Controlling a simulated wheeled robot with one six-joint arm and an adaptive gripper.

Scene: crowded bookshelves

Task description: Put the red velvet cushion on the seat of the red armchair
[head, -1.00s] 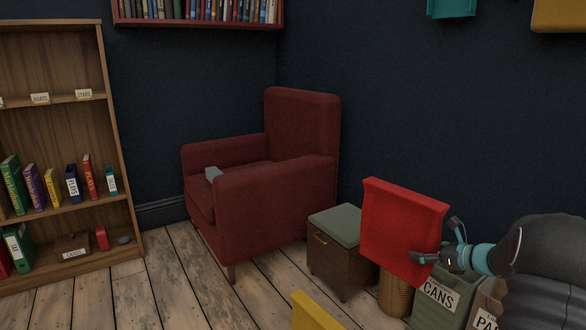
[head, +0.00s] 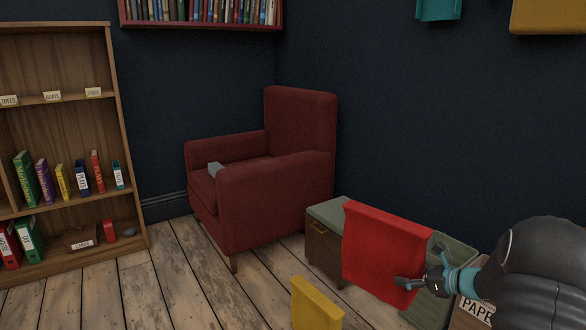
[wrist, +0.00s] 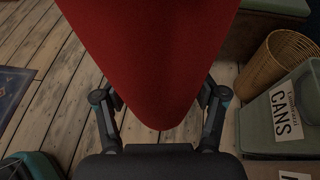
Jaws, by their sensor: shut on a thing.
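The red velvet cushion (head: 382,252) is held up in the air at the right of the head view, in front of a small chest. It also fills the upper middle of the wrist view (wrist: 155,60). My gripper (head: 425,284) is shut on its lower right edge; in the wrist view one finger lies on each side of the cushion. The red armchair (head: 275,190) stands in the corner, left of and farther than the cushion. Its seat (head: 203,188) is partly hidden by the near armrest. A small grey-green object (head: 215,170) lies at the seat's left front.
A small chest with a green top (head: 326,213) stands beside the armchair. A wicker basket (wrist: 277,58) and a green CANS bin (wrist: 284,118) are near my gripper. A yellow object (head: 315,305) is low in front. The bookshelf (head: 135,170) is left, with bare floor before the armchair.

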